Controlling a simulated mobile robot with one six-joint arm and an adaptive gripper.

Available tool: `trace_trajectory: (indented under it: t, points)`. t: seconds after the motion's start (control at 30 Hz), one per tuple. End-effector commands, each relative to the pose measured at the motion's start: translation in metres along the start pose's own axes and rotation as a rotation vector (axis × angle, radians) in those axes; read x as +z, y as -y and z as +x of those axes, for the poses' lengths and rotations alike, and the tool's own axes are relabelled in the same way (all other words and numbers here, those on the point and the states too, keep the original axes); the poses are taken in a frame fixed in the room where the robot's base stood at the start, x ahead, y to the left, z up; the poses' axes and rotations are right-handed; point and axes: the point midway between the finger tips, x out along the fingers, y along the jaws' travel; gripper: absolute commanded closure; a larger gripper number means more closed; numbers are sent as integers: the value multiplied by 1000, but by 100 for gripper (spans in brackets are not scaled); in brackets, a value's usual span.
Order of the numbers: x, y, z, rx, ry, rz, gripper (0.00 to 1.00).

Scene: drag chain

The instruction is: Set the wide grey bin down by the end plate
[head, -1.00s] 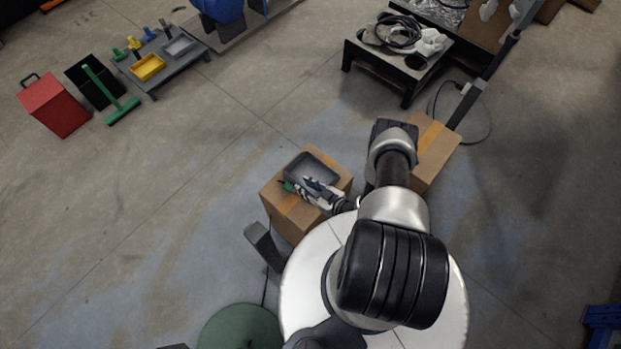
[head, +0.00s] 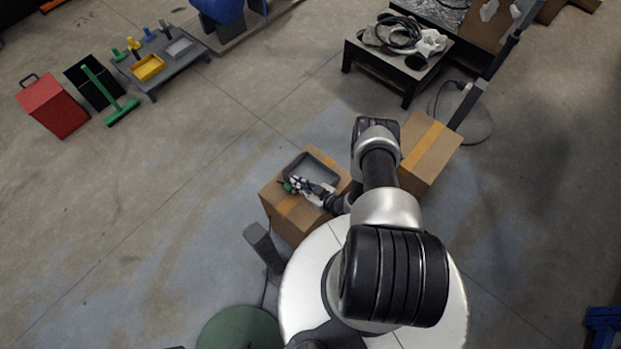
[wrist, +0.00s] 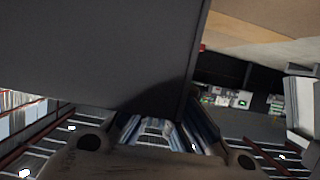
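The wide grey bin (head: 322,163) is a shallow dark grey tray on top of a cardboard box, left of my arm in the head view. My gripper (head: 298,185) is low at the bin's near side, close to or touching its wall. In the wrist view a large dark grey surface (wrist: 95,50), which looks like the bin, fills the upper left. My fingers (wrist: 158,130) show below it with a gap between them. Whether they pinch the wall I cannot tell. I cannot make out the end plate for certain.
The supporting cardboard box (head: 285,212) stands beside my base; another cardboard box (head: 430,150) stands right of my arm. A black table (head: 385,68) with cables is behind. A low grey table (head: 190,65) holds a yellow bin (head: 148,67) and a smaller grey bin. Floor between is clear.

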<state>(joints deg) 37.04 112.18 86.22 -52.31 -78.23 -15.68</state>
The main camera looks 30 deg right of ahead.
Motion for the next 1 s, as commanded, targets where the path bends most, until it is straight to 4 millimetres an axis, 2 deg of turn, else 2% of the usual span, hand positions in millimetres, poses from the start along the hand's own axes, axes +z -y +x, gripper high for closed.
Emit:
trace_trajectory:
  t: [0.73, 0.87, 1.0]
  points:
    - [-1, 0, 0, 0, 0, 0, 100]
    - [-7, 0, -3, 0, 0, 0, 100]
    - [-24, -1, -9, 0, -1, -1, 100]
